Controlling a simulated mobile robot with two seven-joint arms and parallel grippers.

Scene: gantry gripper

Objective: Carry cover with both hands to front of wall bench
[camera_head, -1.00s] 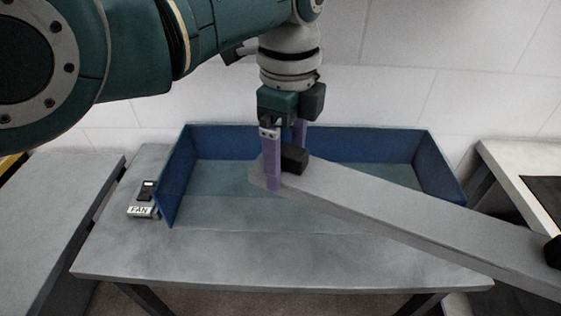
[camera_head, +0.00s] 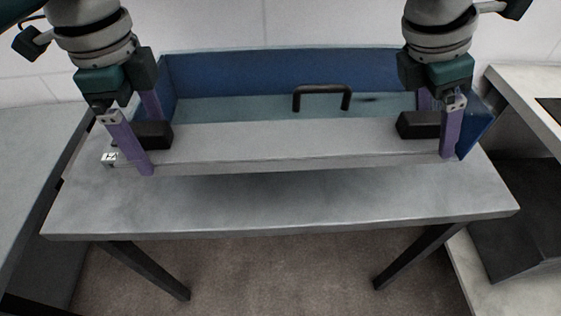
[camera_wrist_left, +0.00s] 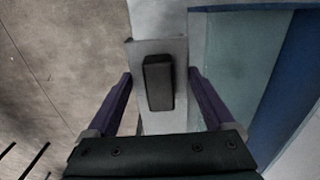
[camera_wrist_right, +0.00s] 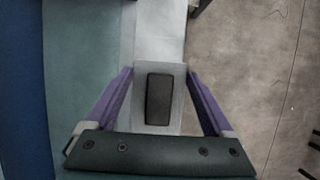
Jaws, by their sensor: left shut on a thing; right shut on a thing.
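The cover (camera_head: 290,146) is a long pale grey bar with a black block near each end. It lies level across the head view, over the front part of a grey bench (camera_head: 280,208); I cannot tell whether it touches anything below. My left gripper (camera_head: 150,142) is shut on its left end, purple fingers on either side. My right gripper (camera_head: 438,128) is shut on its right end. The cover also shows between the fingers in the left wrist view (camera_wrist_left: 159,122) and the right wrist view (camera_wrist_right: 160,45).
A blue-walled tray (camera_head: 290,70) with a teal floor sits behind the cover, with a black arched handle (camera_head: 322,90) in it. A small labelled box (camera_head: 110,157) is partly hidden by my left gripper. Other benches flank at left (camera_head: 30,150) and right (camera_head: 530,110).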

